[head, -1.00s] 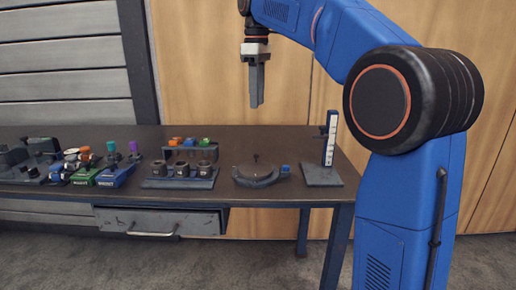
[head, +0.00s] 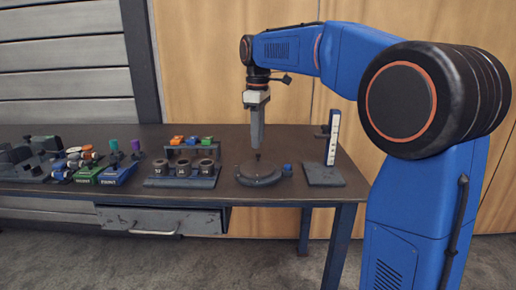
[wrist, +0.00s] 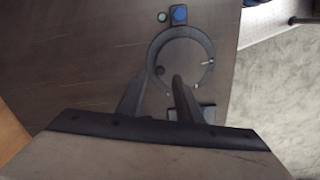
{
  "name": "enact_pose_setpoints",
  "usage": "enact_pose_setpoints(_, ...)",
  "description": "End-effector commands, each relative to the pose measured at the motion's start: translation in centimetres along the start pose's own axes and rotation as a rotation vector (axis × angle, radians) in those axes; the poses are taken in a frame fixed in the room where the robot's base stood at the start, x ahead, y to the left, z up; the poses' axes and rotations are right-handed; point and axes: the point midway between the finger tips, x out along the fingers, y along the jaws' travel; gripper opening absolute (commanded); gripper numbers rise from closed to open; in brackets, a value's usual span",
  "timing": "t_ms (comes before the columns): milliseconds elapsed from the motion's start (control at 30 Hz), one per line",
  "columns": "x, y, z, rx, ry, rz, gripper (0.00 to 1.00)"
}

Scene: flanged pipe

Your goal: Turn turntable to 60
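The turntable (head: 262,180) is a round dark disc on the bench top, with a small upright dark peg on it. In the wrist view it shows as a ring (wrist: 208,48) with small pale marks. A blue block (head: 287,169) is at its right side; in the wrist view the blue part (wrist: 179,14) is beyond the ring. My gripper (head: 257,150) points down just above the peg.
A stand with a white upright scale (head: 331,138) is right of the turntable. A block with several dark cups (head: 182,170) and a rack of coloured pieces (head: 192,141) are to the left. Green and blue fixtures (head: 118,173) stand farther left. The bench (head: 230,132) behind is clear.

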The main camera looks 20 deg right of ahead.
Motion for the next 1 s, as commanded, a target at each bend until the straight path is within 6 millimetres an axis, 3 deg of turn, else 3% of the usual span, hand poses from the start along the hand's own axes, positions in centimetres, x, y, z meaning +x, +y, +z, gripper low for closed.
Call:
enact_pose_setpoints(300,3.7,-0.1,0.0,0.0,-0.001,-0.001,0.32)
enact_pose_setpoints(667,4.2,0.0,0.0,0.0,0.0,0.0,0.32)
enact_pose_setpoints(700,4.2,0.0,0.0,0.0,0.0,0.0,0.3)
enact_pose_setpoints(833,4.2,0.0,0.0,0.0,0.0,0.0,0.0)
enact_pose_setpoints(1000,4.2,0.0,0.0,0.001,0.0,0.0,0.0)
